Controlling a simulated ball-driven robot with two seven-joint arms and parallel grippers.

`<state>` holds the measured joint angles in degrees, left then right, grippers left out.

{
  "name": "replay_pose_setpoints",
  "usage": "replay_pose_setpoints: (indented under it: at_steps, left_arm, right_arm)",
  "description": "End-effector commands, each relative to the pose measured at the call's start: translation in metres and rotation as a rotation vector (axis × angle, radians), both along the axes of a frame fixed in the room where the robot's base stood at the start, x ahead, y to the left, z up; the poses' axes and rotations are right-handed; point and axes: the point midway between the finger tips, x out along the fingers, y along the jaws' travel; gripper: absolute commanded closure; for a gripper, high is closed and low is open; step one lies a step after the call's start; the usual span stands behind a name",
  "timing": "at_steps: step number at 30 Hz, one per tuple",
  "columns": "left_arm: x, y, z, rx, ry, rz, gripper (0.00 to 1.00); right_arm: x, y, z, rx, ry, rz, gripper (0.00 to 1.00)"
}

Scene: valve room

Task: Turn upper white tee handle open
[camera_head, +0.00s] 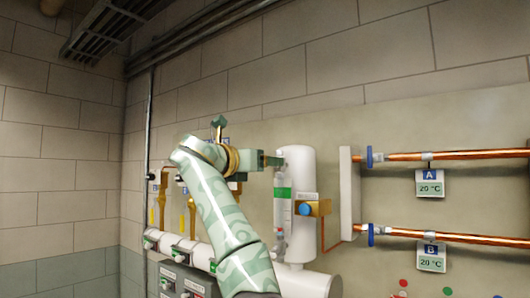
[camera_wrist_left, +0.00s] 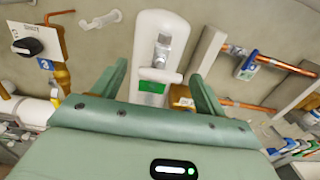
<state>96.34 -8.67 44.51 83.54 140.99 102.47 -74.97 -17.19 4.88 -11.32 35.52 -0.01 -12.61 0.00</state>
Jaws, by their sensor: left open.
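The upper white tee handle (camera_wrist_left: 160,75) shows in the left wrist view as a short white crossbar below a grey metal fitting (camera_wrist_left: 163,45), in front of a white upright cylinder (camera_wrist_left: 150,28). A green label (camera_wrist_left: 152,87) is behind it. My left gripper (camera_wrist_left: 158,70) is open, with one green finger on each side of the handle in the picture; I cannot tell whether either touches it. In the head view my left gripper (camera_head: 274,161) reaches the upper left side of the cylinder (camera_head: 301,172) and hides the handle there. My right gripper is not in view.
A gauge tube with a green label (camera_head: 282,194) runs down the cylinder's left side. A brass block with a blue knob (camera_head: 306,209) sits right of it. Copper pipes (camera_head: 455,155) with blue valves (camera_head: 369,157) run right. A black selector knob (camera_wrist_left: 28,46) is at left in the wrist view.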

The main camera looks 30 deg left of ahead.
Motion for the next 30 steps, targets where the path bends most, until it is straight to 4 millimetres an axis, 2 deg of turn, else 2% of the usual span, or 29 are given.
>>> replay_pose_setpoints:
  at_steps: [1,6,14,15,18,20,30]
  left_arm:
    - [0.007,-0.001,0.003,-0.001,0.002,-0.003,0.27]
    - [0.021,-0.002,0.001,0.001,0.0,-0.001,0.27]
    - [0.023,-0.002,-0.001,0.001,0.0,0.0,0.27]
    - [0.023,-0.002,-0.001,0.001,0.0,0.0,0.3]
    - [0.023,-0.002,-0.001,0.001,0.0,0.0,0.58]
    - [0.023,-0.002,-0.001,0.001,0.0,0.001,0.72]
    - [0.023,-0.001,-0.001,-0.03,0.003,0.002,0.72]
  right_arm:
    - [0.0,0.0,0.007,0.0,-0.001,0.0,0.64]
    - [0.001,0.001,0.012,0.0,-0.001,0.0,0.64]
    - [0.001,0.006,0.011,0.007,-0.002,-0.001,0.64]
    - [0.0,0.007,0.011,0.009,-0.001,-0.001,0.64]
    - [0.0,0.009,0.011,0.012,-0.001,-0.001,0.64]
    - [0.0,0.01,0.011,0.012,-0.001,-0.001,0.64]
    - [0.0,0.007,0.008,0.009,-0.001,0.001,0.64]
